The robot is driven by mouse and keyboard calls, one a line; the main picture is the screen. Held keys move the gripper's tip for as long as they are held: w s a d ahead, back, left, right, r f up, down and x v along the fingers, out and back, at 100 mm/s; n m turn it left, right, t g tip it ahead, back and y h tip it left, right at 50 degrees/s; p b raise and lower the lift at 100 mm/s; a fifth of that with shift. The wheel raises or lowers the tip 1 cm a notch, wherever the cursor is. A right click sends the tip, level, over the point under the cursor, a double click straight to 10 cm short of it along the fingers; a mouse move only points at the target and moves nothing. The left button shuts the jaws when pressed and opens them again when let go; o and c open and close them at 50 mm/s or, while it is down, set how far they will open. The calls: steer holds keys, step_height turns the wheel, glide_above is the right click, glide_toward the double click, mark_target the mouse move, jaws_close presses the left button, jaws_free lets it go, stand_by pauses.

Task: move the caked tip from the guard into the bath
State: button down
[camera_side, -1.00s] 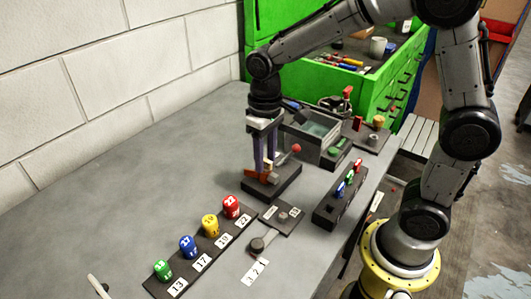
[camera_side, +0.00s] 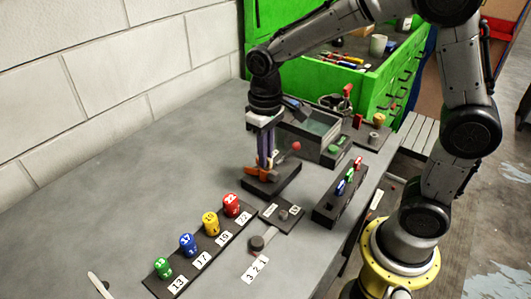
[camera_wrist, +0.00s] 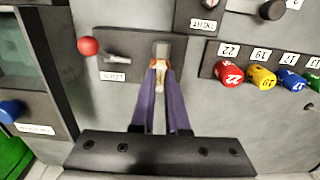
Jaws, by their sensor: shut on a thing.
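My gripper (camera_side: 264,172) points down with its long purple fingers closed together over a dark base block (camera_side: 285,185). In the wrist view my gripper (camera_wrist: 160,66) is shut on a narrow tan-and-white piece, the caked tip (camera_wrist: 160,88), which lies between the fingers. Orange shows at the fingertips. The guard appears to be the grey block (camera_wrist: 162,48) on the dark base, right at the fingertips; whether the tip still touches it is hidden. The bath (camera_side: 318,124) is an open grey tank with clear greenish sides, behind and right of my gripper.
A red-ball lever (camera_side: 296,147) stands beside the fingers, on the bath side. A rack of numbered coloured caps (camera_side: 210,224) lies in front. A dark holder with coloured pieces (camera_side: 335,201) is at the right. Bare table lies to the left.

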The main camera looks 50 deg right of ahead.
steer(key=shift+r, duration=0.65)
steer(key=shift+r, duration=2.3)
steer(key=shift+d+r, duration=0.15)
steer(key=shift+r, duration=0.05)
steer(key=s+d+r+m, duration=0.1)
steer(key=d+m, duration=0.5)
steer(key=d, duration=1.2)
steer(key=shift+s+d+f, duration=0.1)
steer(key=shift+s+f, duration=0.05)
steer(key=shift+f, duration=2.5)
steer(key=shift+f, duration=2)
